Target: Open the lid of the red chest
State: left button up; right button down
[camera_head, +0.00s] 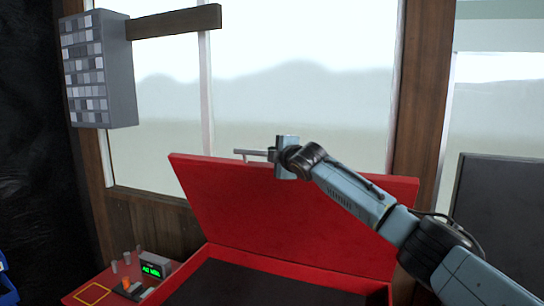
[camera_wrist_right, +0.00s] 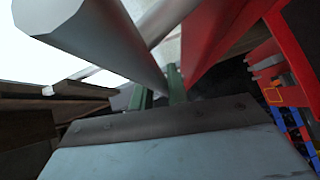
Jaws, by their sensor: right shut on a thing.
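The red chest (camera_head: 300,270) stands in the lower middle of the head view with a dark interior showing. Its red lid (camera_head: 230,205) is raised and tilted up, well apart from the front rim. A grey bar handle (camera_head: 243,152) sits at the lid's upper edge. My right gripper (camera_head: 270,155) is shut on this handle, its arm coming in from the right across the lid. In the right wrist view its green fingers (camera_wrist_right: 163,88) close at the grey handle (camera_wrist_right: 105,40), beside the red lid (camera_wrist_right: 222,35). My left gripper is not in view.
A red surface left of the chest carries a small box with a green display (camera_head: 155,265) and several small items. A grey drawer cabinet (camera_head: 100,65) hangs at upper left. A dark panel (camera_head: 500,215) stands at right. Windows are behind.

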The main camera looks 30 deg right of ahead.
jog(key=shift+a+r, duration=0.1)
jog(key=shift+r, duration=0.1)
jog(key=c, duration=1.4)
grip_release()
jog(key=shift+o, duration=0.2)
jog(key=shift+f, duration=0.1)
jog(key=shift+s+b, duration=0.3)
jog(key=shift+s, duration=0.2)
jog(key=s+r+b, duration=0.1)
jog(key=s+b, duration=0.3)
jog(key=s, duration=0.8)
jog(key=shift+s+a+r, duration=0.15)
jog(key=shift+r, duration=0.2)
